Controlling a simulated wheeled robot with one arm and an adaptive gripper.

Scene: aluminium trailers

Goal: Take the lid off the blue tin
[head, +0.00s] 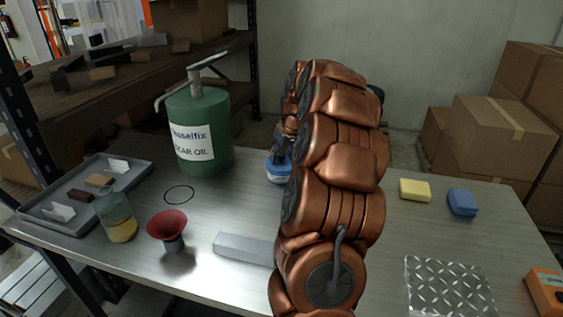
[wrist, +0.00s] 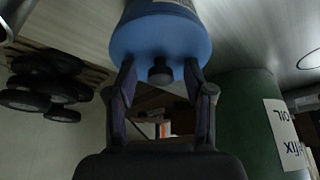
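The blue tin (head: 277,174) stands on the metal table behind my arm, which hides part of it. In the wrist view its blue lid (wrist: 160,38) shows upside down, with a dark round knob (wrist: 160,72) at its centre. The lid is on the tin. My gripper (wrist: 160,74) is open, with one finger on each side of the knob and a visible gap to it on both sides. In the head view my gripper (head: 281,150) is just above the tin, partly hidden by my arm.
A green oil can (head: 200,130) with a pump stands left of the tin. A red funnel (head: 168,228), a glass jar (head: 117,215) and a grey tray (head: 48,224) are further left. Yellow (head: 415,189) and blue (head: 462,202) blocks lie right. A grey bar (head: 244,247) lies in front.

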